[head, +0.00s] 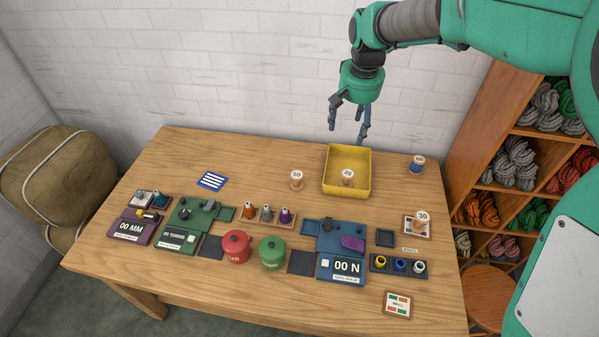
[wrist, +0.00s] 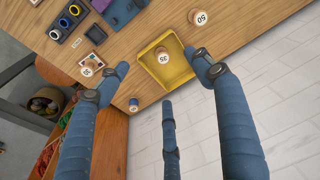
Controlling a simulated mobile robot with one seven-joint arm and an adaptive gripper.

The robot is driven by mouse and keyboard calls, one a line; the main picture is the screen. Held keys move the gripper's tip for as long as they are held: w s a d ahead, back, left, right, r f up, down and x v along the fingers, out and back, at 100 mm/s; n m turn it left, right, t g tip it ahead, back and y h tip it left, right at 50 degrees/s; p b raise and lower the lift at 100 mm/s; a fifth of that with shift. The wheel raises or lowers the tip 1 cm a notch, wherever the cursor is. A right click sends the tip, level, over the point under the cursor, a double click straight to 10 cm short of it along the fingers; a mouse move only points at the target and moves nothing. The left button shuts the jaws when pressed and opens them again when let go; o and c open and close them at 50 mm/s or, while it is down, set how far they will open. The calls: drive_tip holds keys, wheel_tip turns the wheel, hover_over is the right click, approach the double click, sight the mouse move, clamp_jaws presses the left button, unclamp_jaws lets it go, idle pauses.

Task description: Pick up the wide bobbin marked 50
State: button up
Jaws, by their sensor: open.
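The bobbin marked 50 (head: 297,183) stands upright on the wooden table, left of the yellow tray (head: 325,187). It has a pale wooden look and a round white label on top. In the wrist view the bobbin (wrist: 197,22) is at the top right, beyond one finger. My gripper (head: 348,122) is open and empty, high above the back of the tray, up and to the right of the bobbin. Its spread fingers show in the wrist view (wrist: 160,75). Nothing touches the bobbin.
A bobbin marked 35 (head: 347,179) stands in the tray. A bobbin marked 30 (head: 421,225) and a blue bobbin (head: 417,167) stand to the right. A rack of cones (head: 265,220) and red and green canisters (head: 236,247) are in front. Table around bobbin 50 is clear.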

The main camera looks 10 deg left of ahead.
drive_tip(key=w+a+f+g, duration=0.1)
drive_tip(key=w+a+f, duration=0.6)
drive_tip(key=a+f, duration=0.4)
drive_tip(key=g+b, duration=0.1)
drive_tip(key=b, duration=0.1)
hover_over(297, 174)
wheel_tip(297, 174, down, 13)
drive_tip(key=shift+s+a+n+h, duration=0.1)
drive_tip(key=shift+s+n+h, duration=0.05)
drive_tip(key=shift+n+h, duration=0.2)
drive_tip(key=shift+f, duration=0.15)
drive_tip(key=shift+f+b, duration=0.6)
drive_tip(key=shift+f, duration=3.55)
drive_tip(key=shift+f, duration=0.1)
drive_tip(key=shift+f+b, duration=0.85)
drive_tip(key=shift+f, duration=1.65)
drive_tip(key=c, duration=1.3)
